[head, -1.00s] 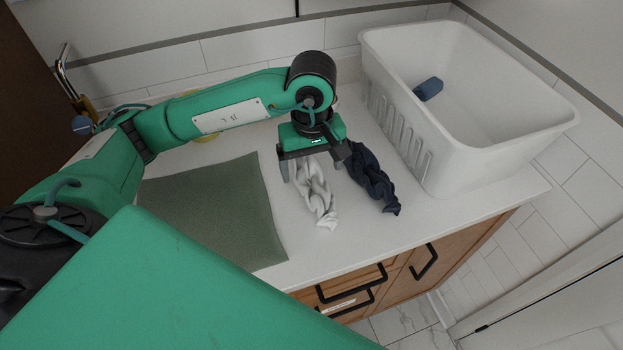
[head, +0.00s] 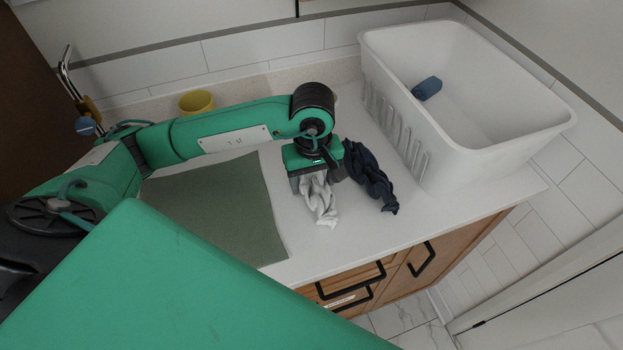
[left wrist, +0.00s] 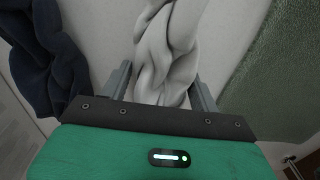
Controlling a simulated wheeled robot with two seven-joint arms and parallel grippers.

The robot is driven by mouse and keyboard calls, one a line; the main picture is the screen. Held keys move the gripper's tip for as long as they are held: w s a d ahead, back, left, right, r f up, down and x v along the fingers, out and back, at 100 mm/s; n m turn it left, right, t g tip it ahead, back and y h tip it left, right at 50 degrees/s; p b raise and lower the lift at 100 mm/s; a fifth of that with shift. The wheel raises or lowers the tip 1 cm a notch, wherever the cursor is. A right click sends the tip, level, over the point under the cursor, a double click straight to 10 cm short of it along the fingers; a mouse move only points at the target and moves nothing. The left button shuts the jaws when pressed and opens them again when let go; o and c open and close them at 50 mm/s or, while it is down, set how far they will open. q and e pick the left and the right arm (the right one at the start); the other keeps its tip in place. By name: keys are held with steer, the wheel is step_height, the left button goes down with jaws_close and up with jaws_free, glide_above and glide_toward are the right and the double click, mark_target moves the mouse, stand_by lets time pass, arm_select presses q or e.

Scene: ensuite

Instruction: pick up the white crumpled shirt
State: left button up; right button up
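The white crumpled shirt (head: 319,204) lies twisted on the counter, between the green mat and a dark navy crumpled cloth (head: 371,178). My left gripper (head: 316,184) is low over the shirt's back part, pointing down. In the left wrist view the shirt (left wrist: 168,55) passes between the two fingers (left wrist: 160,88), with small gaps at the sides, so the gripper is open around it. The shirt's far end is hidden under the gripper in the head view. My right gripper is not in view.
A white basket (head: 440,160) with a blue item (head: 427,88) inside stands at the right. The green mat (head: 225,215) lies left of the shirt. A yellow cup (head: 196,102) and a faucet (head: 68,75) are at the back left.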

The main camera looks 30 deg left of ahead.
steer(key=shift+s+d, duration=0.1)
